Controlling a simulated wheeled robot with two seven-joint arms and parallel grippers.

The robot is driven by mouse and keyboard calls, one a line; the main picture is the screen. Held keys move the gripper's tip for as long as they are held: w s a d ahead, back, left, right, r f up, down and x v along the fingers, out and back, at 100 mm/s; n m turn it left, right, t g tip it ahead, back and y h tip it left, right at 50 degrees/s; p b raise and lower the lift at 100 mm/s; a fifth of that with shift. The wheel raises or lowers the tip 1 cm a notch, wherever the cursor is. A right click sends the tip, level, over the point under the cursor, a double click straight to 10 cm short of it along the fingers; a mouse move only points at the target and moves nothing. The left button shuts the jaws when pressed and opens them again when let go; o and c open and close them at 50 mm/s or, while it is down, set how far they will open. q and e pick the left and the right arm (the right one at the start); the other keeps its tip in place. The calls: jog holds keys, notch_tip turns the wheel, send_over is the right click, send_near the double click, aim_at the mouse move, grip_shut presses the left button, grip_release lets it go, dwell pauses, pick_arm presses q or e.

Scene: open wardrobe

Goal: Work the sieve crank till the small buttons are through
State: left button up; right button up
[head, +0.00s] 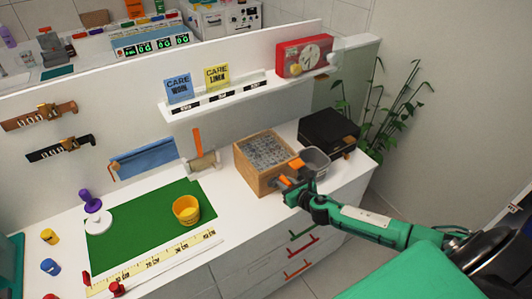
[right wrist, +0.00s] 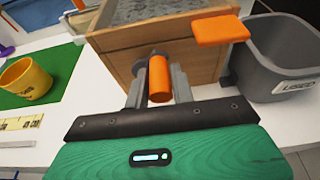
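The wooden sieve box (head: 250,174) stands on the white counter, with a grey speckled top (head: 265,150). It also fills the top of the right wrist view (right wrist: 118,58). Its orange crank handle (right wrist: 159,80) sticks out from the front face. My right gripper (head: 287,184) is at that face, its two grey fingers on either side of the handle and seemingly closed on it. A flat orange tab (right wrist: 220,30) sits at the box's right edge. Small buttons cannot be made out in the box. My left gripper is not in view.
A grey bin marked USED (right wrist: 280,60) stands right of the box, with a black box (head: 328,130) behind. A yellow cup (head: 186,210) stands on the green mat (head: 130,228) at left. A shelf (head: 215,97) runs above. Drawers with coloured handles lie below.

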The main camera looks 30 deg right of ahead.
jog(key=shift+a, duration=0.1)
jog(key=shift+a+r, duration=0.1)
jog(key=shift+s+a+p, duration=0.2)
jog(key=shift+a+p, duration=0.75)
jog(key=shift+a, duration=1.5)
jog(key=shift+d, duration=0.15)
jog(key=shift+o, duration=0.4)
jog(key=shift+d+b, duration=0.3)
jog(key=shift+d, duration=1.05)
jog(key=shift+c, duration=0.3)
jog(key=shift+w+d, duration=0.1)
jog(key=shift+d, duration=0.15)
